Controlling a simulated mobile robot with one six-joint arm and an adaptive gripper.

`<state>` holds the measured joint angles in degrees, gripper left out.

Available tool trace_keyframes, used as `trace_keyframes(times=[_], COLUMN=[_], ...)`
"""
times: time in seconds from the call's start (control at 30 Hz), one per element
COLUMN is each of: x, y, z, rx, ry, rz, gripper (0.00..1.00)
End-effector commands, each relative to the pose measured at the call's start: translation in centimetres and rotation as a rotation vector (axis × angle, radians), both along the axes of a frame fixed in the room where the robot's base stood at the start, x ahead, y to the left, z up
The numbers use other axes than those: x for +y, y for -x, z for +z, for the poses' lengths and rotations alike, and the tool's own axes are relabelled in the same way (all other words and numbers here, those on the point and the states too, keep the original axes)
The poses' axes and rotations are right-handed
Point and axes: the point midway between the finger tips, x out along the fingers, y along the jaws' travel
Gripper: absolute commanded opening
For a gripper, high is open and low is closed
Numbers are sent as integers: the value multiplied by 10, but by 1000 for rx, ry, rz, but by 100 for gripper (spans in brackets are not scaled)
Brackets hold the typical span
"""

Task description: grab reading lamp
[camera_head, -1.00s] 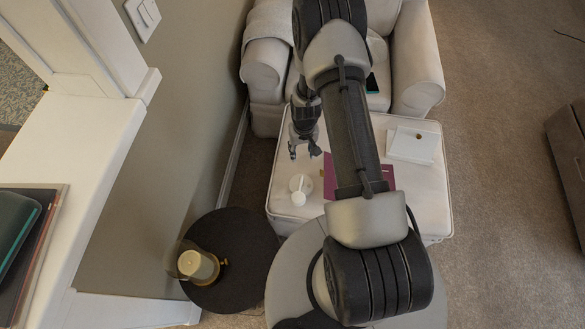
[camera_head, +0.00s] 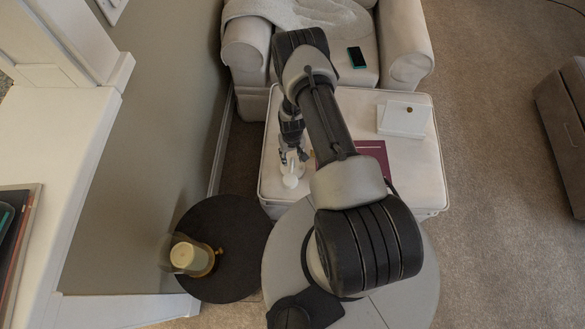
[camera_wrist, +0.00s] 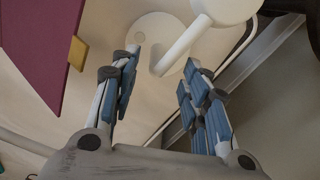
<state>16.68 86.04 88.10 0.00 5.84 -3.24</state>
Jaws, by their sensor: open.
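The small white reading lamp (camera_head: 290,181) stands on the cream ottoman (camera_head: 408,170), near its left front corner. In the wrist view its round base, slanted stem (camera_wrist: 182,44) and round head (camera_wrist: 225,8) show. My gripper (camera_wrist: 160,68) is open, with its blue-padded fingers pointing at the lamp. The foot of the stem appears in the gap between the fingertips, with nothing gripped. I cannot tell how much depth separates them. In the head view my gripper (camera_head: 292,156) is just behind the lamp head and partly hidden.
A maroon book (camera_head: 372,152) lies right of the lamp; it also shows in the wrist view (camera_wrist: 45,45). A white box (camera_head: 404,119) sits farther right. A dark round table (camera_head: 235,275) with a cream-and-brass object (camera_head: 189,257) stands at front left. An armchair (camera_head: 405,45) is behind.

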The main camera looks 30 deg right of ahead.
Motion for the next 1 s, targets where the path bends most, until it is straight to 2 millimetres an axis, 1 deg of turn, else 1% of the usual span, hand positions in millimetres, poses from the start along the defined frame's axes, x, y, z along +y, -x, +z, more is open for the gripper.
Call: trace_keyframes(times=[0.17, 0.3, 0.43, 0.5, 0.67, 0.77, 1.0], x=[-1, -3, -3, -3, -3, -3, -3], y=[0, 0, -1, -1, -1, -1, -1], z=[-12, -34, -51, -54, -52, -52, -52], rx=[1, 1, 0, 0, 0, 0, 0], ry=[0, 0, 0, 0, 0, 0, 0], rz=[0, 0, 0, 0, 0, 0, 0], gripper=[42, 42, 42, 42, 42, 37, 21])
